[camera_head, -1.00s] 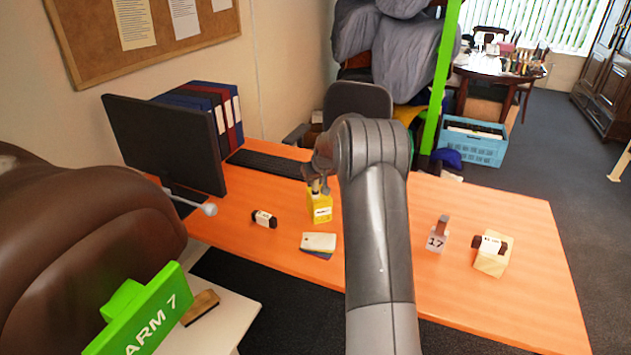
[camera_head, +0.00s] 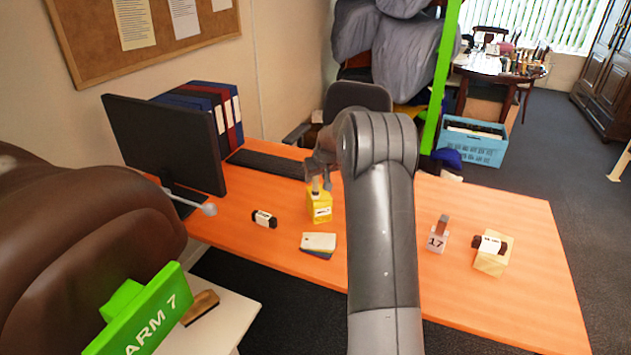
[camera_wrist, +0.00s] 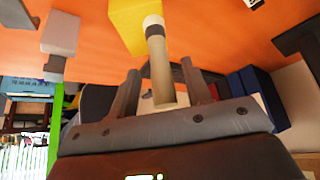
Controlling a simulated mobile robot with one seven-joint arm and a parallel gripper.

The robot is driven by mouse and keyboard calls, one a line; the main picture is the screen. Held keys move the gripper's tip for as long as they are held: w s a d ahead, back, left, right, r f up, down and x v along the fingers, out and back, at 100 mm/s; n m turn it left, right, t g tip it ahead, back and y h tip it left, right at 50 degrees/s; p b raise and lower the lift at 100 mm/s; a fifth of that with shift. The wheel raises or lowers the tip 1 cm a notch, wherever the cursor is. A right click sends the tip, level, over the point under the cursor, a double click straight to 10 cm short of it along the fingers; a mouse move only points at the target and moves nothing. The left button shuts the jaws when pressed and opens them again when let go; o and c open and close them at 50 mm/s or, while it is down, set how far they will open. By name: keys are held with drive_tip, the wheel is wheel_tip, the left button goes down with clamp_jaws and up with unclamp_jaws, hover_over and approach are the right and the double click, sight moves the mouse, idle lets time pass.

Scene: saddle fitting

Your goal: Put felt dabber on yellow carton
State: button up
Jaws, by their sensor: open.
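The yellow carton (camera_head: 319,207) stands on the orange desk, left of my forearm; it also shows at the top of the wrist view (camera_wrist: 130,22). A tan stick with a dark band and a white end, which looks like the felt dabber (camera_wrist: 161,72), stands with its white end at the carton's top; its upper part shows in the head view (camera_head: 316,184). My gripper (camera_head: 321,178) is over the carton, open. In the wrist view, its two fingers (camera_wrist: 160,80) are spread on either side of the dabber's handle, with gaps visible.
A dark bottle with a white label (camera_head: 264,218) lies to the left, and a stack of cards (camera_head: 319,242) is in front. A block marked 17 (camera_head: 436,241) and a cream block (camera_head: 490,262) with a dark labelled item on it stand at right. A monitor (camera_head: 165,145) stands at left.

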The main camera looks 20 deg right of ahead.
drive_tip(key=v, duration=0.9)
drive_tip(key=s+a+r, duration=0.6)
drive_tip(key=s+a, duration=0.1)
drive_tip(key=s, duration=0.3)
drive_tip(key=s+a+r, duration=0.6)
drive_tip(key=s+a, duration=0.1)
drive_tip(key=s, duration=0.3)
drive_tip(key=s+a+f, duration=0.1)
drive_tip(key=s+a, duration=0.2)
drive_tip(key=s, duration=0.8)
drive_tip(key=s+a+f, duration=0.1)
drive_tip(key=s+a, duration=0.2)
drive_tip(key=s, duration=0.9)
drive_tip(key=shift+s+a+f, duration=0.25)
drive_tip(key=shift+s+f, duration=0.05)
drive_tip(key=shift+f, duration=0.05)
